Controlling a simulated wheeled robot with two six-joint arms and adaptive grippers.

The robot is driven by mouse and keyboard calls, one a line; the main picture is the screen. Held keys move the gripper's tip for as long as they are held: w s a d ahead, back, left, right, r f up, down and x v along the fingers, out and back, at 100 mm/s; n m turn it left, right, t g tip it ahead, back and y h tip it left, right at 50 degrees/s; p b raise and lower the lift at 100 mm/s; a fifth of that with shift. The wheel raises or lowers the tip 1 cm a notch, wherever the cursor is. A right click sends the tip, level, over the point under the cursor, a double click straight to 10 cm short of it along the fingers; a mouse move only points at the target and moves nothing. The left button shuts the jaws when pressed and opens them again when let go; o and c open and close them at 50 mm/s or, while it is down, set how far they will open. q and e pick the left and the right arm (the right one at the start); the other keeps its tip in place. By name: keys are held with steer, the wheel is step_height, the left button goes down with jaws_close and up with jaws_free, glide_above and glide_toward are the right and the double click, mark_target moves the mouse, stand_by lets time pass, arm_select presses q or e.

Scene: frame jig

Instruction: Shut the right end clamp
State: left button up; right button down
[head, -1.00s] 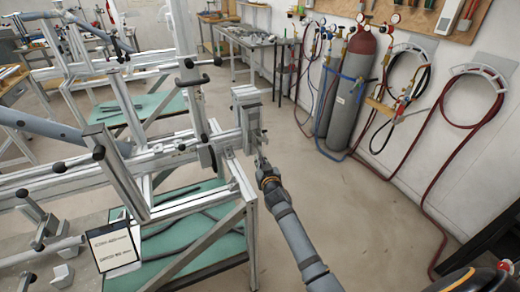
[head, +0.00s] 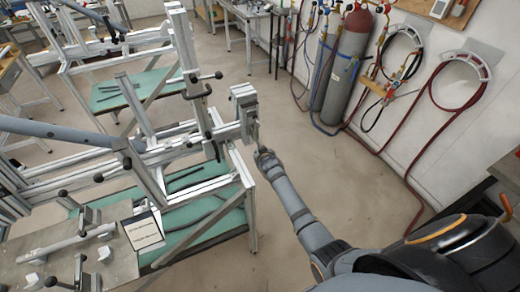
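The frame jig (head: 180,143) of pale metal rails stands at the left and centre. At its right end is a grey clamp block (head: 246,112), which I take to be the right end clamp; whether it is open or shut is too small to tell. My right arm reaches in from the lower right. My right gripper (head: 262,152) is just below and right of the clamp, very close to it; contact cannot be made out. Its fingers are small and partly hidden, so their opening is unclear. My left gripper is out of view.
A blue-grey tube (head: 60,131) lies along the jig's left. A metal table (head: 35,262) with a sign (head: 144,232) is at lower left. Gas cylinders (head: 338,75) and hoses line the right wall. Open floor lies between.

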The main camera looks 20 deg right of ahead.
steer(key=c, duration=1.4)
jaws_free()
steer(key=v, duration=1.2)
steer(key=shift+a, duration=0.1)
